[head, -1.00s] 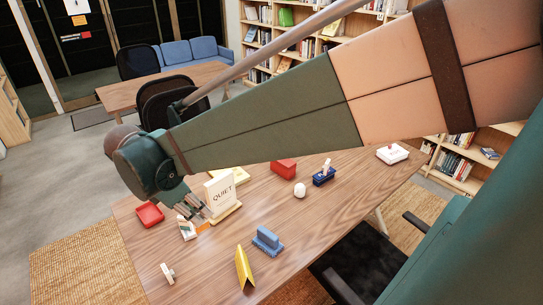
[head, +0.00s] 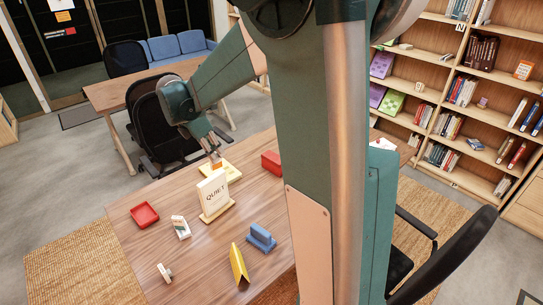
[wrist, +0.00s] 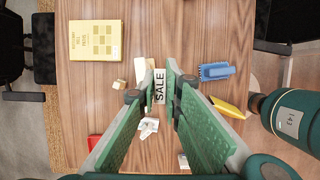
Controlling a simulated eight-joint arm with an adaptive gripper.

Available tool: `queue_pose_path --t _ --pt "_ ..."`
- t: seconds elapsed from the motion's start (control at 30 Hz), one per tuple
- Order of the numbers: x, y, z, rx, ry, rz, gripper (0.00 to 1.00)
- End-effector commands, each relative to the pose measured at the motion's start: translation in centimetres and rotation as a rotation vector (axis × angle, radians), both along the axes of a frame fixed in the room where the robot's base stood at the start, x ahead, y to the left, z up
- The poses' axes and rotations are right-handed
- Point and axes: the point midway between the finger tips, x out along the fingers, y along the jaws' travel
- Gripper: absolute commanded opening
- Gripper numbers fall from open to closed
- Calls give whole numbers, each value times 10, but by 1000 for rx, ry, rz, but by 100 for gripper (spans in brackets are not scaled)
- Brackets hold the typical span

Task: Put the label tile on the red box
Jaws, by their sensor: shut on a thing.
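My gripper (head: 215,160) is above the back part of the wooden table, behind the QUIET sign, with its fingers pointing down. In the wrist view my gripper (wrist: 160,88) is shut on the label tile (wrist: 160,87), a small pale tile reading SALE, held between the fingertips. In the head view a small orange patch shows at the fingertips. The red box (head: 271,163) sits on the table to the right of my gripper, apart from it. Its right part is close to my arm column. I cannot make out the red box in the wrist view.
The QUIET sign (head: 213,194) stands in front of my gripper. A yellow book (head: 231,171) lies behind it. My column hides the table's right part.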

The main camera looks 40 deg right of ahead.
Motion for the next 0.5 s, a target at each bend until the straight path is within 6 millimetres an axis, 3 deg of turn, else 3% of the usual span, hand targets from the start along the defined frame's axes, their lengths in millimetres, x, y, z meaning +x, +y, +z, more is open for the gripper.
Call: queue_pose_path --t 0.2,0.5 --pt "31 -63 -1 -2 -2 -6 0" --pt "61 -155 -8 -8 -2 -9 0"
